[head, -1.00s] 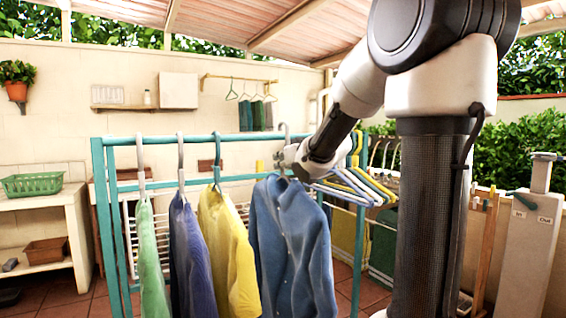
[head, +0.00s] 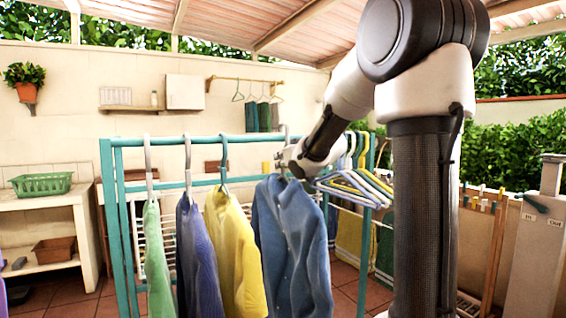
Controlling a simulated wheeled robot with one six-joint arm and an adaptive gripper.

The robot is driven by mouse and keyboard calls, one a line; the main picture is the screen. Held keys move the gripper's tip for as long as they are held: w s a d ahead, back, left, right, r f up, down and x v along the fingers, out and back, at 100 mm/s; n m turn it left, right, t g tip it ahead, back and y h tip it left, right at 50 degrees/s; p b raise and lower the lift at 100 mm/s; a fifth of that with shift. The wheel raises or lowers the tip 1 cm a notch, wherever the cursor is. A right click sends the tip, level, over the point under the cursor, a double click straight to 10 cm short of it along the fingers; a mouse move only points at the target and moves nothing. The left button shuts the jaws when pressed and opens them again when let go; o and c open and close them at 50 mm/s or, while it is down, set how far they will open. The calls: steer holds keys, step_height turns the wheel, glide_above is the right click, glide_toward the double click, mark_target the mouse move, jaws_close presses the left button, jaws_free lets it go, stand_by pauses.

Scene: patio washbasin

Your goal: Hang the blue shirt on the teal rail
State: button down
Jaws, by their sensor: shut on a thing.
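The blue shirt (head: 291,240) hangs from a grey hanger, in the middle of the head view. My gripper (head: 287,163) is shut on this hanger near its neck, just above the collar. The hanger's hook (head: 286,132) stands up at the height of the teal rail (head: 255,138). I cannot tell whether the hook is over the rail or just in front of it. Green (head: 158,262), dark blue-purple (head: 197,255) and yellow (head: 234,250) shirts hang on the rail to the left of the blue shirt. The fingertips are partly hidden by the wrist and hanger.
Several empty hangers (head: 355,186) hang at the rack's right end, close to my arm. A shelf unit with a green basket (head: 41,184) stands at the left. A grey post (head: 536,245) stands at the right. A purple thing shows at the lower left edge.

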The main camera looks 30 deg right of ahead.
steer(key=shift+f, duration=1.3)
steer(key=c, duration=1.4)
jaws_free()
steer(key=shift+s+d, duration=0.2)
steer(key=shift+s, duration=5.8)
